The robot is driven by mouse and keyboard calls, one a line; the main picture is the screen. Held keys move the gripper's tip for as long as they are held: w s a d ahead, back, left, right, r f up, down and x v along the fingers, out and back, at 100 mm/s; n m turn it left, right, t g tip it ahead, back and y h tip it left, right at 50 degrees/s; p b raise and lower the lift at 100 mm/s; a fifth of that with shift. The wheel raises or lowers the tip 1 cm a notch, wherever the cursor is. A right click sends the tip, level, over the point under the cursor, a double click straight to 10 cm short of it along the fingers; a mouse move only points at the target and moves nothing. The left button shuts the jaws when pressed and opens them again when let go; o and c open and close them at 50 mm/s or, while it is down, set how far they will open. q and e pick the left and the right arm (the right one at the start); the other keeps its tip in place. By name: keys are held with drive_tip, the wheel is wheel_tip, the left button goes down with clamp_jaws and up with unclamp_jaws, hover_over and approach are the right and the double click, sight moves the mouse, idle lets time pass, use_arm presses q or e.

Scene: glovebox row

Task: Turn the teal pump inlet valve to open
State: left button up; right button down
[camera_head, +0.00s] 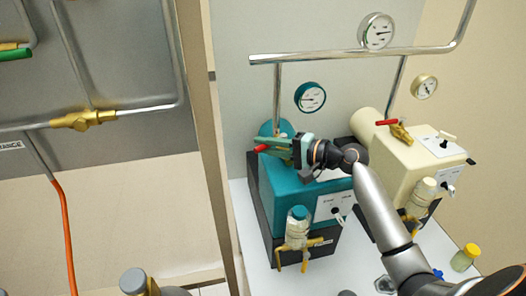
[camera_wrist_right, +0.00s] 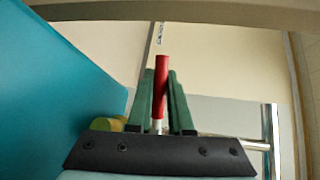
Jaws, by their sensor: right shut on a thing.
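The teal pump (camera_head: 283,188) stands on the white bench with a teal-rimmed gauge (camera_head: 310,97) above it. Its inlet valve's red handle (camera_head: 262,148) sticks out to the left at the pump's top back. My right gripper (camera_head: 279,146) reaches over the pump from the right and is shut on the red handle. In the right wrist view the red handle (camera_wrist_right: 161,72) stands between the two green fingers. The valve body is mostly hidden by the gripper in the head view. My left gripper is not in view.
A cream pump (camera_head: 400,155) with its own red-handled brass valve (camera_head: 398,128) stands close on the right, behind my arm. A horizontal metal pipe (camera_head: 325,55) runs above both pumps. A grey-brown post (camera_head: 196,110) stands left of the teal pump. A yellow-capped bottle (camera_head: 465,258) is at front right.

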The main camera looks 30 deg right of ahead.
drive_tip(key=shift+s+d+f+n+g+y, duration=0.15)
drive_tip(key=shift+f+n+g+y, duration=0.1)
drive_tip(key=shift+n+g+y, duration=0.15)
drive_tip(key=shift+s+b, duration=0.1)
drive_tip(key=shift+b, duration=0.4)
drive_tip(key=shift+s+r+n+g+y+b, duration=0.15)
drive_tip(key=shift+s+n+g+y+b, duration=0.15)
drive_tip(key=shift+n+g+y, duration=0.35)
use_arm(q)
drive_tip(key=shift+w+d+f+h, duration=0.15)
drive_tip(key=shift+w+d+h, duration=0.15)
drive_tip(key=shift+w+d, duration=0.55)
use_arm(e)
drive_tip(key=shift+y, duration=0.25)
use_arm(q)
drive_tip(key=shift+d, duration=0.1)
use_arm(e)
drive_tip(key=c, duration=0.8)
unclamp_jaws()
drive_tip(key=shift+r, duration=0.1)
drive_tip(key=shift+c, duration=0.2)
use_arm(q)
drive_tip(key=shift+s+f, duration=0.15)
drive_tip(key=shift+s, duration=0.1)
